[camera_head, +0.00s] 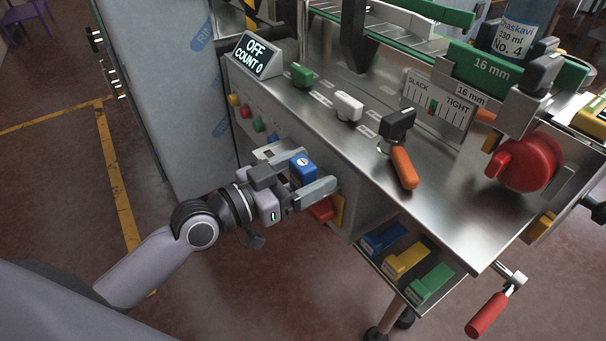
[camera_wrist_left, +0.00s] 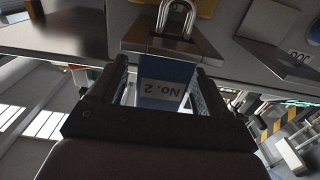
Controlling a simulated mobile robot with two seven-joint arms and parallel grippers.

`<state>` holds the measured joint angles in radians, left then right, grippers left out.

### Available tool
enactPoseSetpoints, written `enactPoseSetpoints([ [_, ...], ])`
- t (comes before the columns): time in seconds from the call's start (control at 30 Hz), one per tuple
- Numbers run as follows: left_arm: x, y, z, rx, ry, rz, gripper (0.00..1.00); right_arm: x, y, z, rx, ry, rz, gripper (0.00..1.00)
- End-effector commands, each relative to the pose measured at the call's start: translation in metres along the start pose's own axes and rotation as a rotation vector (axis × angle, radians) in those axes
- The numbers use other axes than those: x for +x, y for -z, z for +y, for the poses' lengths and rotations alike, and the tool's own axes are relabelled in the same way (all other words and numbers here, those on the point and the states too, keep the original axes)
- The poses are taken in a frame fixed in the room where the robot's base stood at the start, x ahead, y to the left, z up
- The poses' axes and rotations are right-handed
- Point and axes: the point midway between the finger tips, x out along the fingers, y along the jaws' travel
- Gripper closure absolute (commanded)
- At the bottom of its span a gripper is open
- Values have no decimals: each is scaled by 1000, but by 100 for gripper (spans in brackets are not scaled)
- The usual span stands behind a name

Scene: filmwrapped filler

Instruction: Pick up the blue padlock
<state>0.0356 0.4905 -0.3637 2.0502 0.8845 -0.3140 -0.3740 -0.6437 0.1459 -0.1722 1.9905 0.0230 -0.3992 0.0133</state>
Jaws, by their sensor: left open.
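The blue padlock (camera_head: 303,168) is at the front side of the grey machine, below its top edge. In the left wrist view its blue body (camera_wrist_left: 165,80) carries a "No. 2" label and its silver shackle (camera_wrist_left: 176,17) shows at a metal bracket (camera_wrist_left: 165,43). My left gripper (camera_head: 300,178) is open, with one finger on each side of the padlock body. In the left wrist view a small gap shows beside the body, though contact on either side is hard to tell. My right gripper is not in view.
Red (camera_head: 322,209) and yellow (camera_head: 338,209) items sit just beside my left gripper under the machine edge. A lower rack holds blue, yellow and green blocks (camera_head: 430,283). A grey cabinet (camera_head: 165,80) stands at the left. The floor in front is clear.

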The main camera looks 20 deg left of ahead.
Motion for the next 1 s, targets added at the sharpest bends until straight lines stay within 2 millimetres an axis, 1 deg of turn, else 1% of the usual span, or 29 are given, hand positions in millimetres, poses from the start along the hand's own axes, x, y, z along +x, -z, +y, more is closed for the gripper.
enactPoseSetpoints([
  [0.03, 6, 1, 0, 0, 0, 2, 23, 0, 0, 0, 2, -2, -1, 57],
  [0.13, 12, 0, 0, 0, 0, 1, 23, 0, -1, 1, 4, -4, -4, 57],
  [0.37, 13, 0, 0, 1, 0, 0, 23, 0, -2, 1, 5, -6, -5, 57],
  [0.4, 13, 0, 0, 1, 0, 0, 27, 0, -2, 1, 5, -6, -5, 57],
  [0.47, 13, 0, 0, 1, 0, 0, 46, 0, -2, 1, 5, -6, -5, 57],
  [0.5, 12, 0, 0, 1, 0, 0, 59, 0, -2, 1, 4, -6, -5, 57],
  [0.57, 12, 0, 0, 1, 0, 0, 79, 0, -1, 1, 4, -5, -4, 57],
  [0.6, 12, 0, 0, 1, 0, 0, 84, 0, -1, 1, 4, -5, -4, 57],
  [0.87, 12, 1, 0, 2, 0, 1, 84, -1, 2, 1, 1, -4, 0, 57],
  [1.0, 13, 9, 0, 2, -1, 3, 84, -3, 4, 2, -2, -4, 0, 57],
])
